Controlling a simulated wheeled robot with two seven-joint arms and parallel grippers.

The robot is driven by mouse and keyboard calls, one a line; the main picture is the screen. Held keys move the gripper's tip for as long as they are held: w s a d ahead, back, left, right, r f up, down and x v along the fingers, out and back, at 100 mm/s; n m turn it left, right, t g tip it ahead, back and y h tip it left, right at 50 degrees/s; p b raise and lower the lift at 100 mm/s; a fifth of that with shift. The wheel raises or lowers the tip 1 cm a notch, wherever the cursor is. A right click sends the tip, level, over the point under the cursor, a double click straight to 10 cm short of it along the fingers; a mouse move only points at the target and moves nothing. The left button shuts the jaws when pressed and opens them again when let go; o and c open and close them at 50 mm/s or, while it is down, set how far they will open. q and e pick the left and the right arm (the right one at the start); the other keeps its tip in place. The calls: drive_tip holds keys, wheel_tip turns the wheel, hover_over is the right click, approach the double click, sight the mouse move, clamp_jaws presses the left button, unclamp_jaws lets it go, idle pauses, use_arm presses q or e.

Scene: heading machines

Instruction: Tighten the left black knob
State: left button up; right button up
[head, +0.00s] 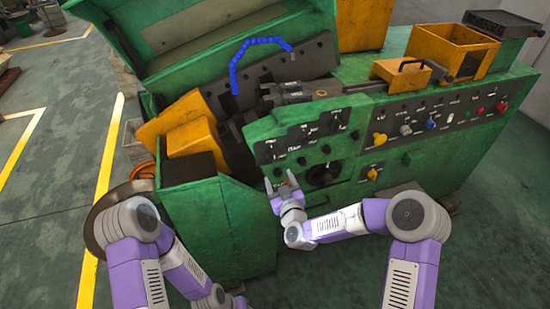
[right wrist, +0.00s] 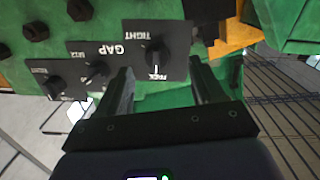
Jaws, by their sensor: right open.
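A black knob (right wrist: 157,55) sits on a dark label plate marked TIGHT in the right wrist view, which sees the panel upside down. My right gripper (head: 281,182) is at the lower left part of the green machine's front panel in the head view. Its fingers are open, and in the right wrist view the gripper (right wrist: 160,76) has one finger on each side of that knob, with gaps beside it. I cannot tell how deep the fingertips reach. In the head view the gripper partly hides this spot. My left arm shows at the lower left, but its gripper is out of frame.
Beside that knob are a second black knob (right wrist: 97,72) by the word GAP and a third black knob (right wrist: 56,89). The green machine (head: 220,225) fills the middle, with a blue hose (head: 238,60) above. Open green floor (head: 45,190) lies to the left.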

sight(274, 159)
drive_tip(key=shift+t, duration=0.3)
drive_tip(key=shift+r+x, duration=0.3)
drive_tip(key=shift+x, duration=1.05)
drive_tip(key=shift+r+x, duration=0.3)
drive_tip(key=shift+x, duration=1.1)
drive_tip(key=shift+r+x, duration=0.3)
drive_tip(key=shift+x, duration=1.05)
drive_tip(key=shift+d, duration=0.15)
drive_tip(key=shift+c, duration=0.3)
drive_tip(key=c, duration=1)
